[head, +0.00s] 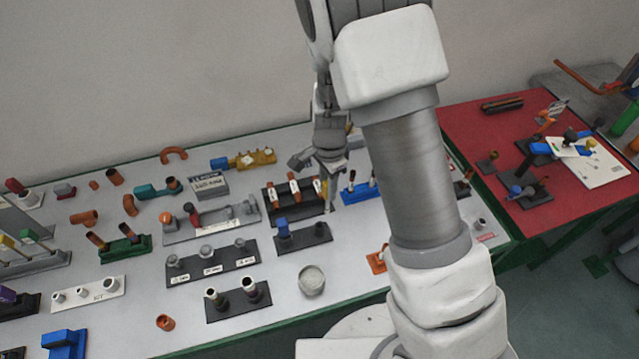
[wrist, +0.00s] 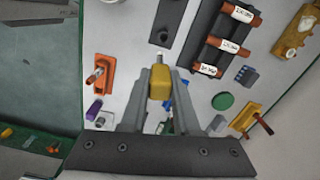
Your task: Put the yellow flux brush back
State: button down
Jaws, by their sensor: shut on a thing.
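My gripper (wrist: 160,85) is shut on the yellow flux brush (wrist: 160,84) in the wrist view. The brush's yellow block sits between the fingertips, with a small pale tip beyond it. In the head view my gripper (head: 329,190) is over the grey table, at the right end of the black rack with orange cylinders. The brush cannot be made out there. I cannot tell which holder belongs to the brush. An orange holder (wrist: 103,73) is left of the fingers in the wrist view. A yellow holder (wrist: 246,117) with a dark-tipped rod is to their right.
The black rack (head: 275,210) stands close to my gripper. A blue holder (head: 355,193) with upright pieces is just right of it. A dark block (head: 310,236) with a blue piece is in front. Several other racks crowd the table's left. A red table (head: 465,125) adjoins at right.

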jog(key=shift+s+a+f+m, duration=0.15)
jog(key=shift+s+a+m, duration=0.05)
jog(key=shift+a+m, duration=1)
jog(key=shift+d, duration=0.15)
jog(key=shift+f+b, duration=1.45)
jog(key=shift+f, duration=0.8)
jog(key=shift+f, duration=0.25)
jog(key=shift+f+b, duration=1.95)
jog(key=shift+f, duration=0.45)
jog(key=shift+f, duration=0.1)
jog(key=c, duration=0.6)
grip_release()
